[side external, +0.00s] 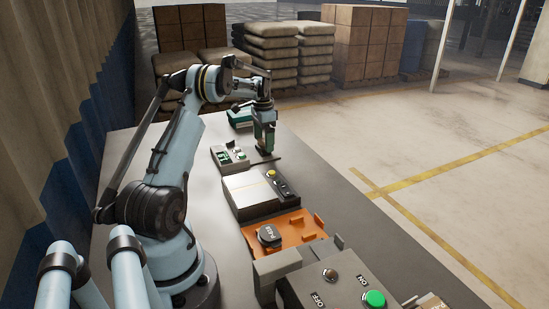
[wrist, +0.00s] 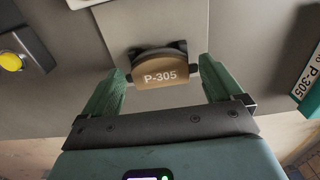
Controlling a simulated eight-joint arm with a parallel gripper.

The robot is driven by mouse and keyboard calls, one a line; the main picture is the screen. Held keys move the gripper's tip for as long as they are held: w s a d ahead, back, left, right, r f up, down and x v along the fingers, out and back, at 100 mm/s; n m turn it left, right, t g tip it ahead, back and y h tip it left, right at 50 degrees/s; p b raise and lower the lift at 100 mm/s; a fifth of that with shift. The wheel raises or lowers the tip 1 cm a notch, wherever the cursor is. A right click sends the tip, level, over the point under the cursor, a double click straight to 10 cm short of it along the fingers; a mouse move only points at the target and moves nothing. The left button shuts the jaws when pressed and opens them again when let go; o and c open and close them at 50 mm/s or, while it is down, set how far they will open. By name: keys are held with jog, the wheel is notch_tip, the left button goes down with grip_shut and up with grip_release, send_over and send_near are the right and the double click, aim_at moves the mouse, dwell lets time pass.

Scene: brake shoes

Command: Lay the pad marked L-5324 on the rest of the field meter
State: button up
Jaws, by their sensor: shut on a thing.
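My gripper (side external: 265,150) points down over the far part of the bench. In the wrist view its green fingers (wrist: 160,85) are shut on a pad marked P-305 (wrist: 160,76), with a tan face and dark back. A dark pad (side external: 268,235) lies on the orange tray, its white marking too small to read surely. I see no pad clearly marked L-5324. A box with a pale plate (side external: 248,188), dark panel and yellow button stands mid-bench; I cannot tell whether it is the field meter. The yellow button (wrist: 11,62) also shows in the wrist view.
A small unit with a green button (side external: 240,156) and a green box (side external: 239,117) stand near my gripper. A green item labelled P-305 (wrist: 309,84) is at the wrist view's right. The orange tray (side external: 293,225) and a grey ON/OFF control box (side external: 345,285) are nearer the camera.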

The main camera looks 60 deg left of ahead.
jog(key=shift+f, duration=0.25)
jog(key=o, duration=0.8)
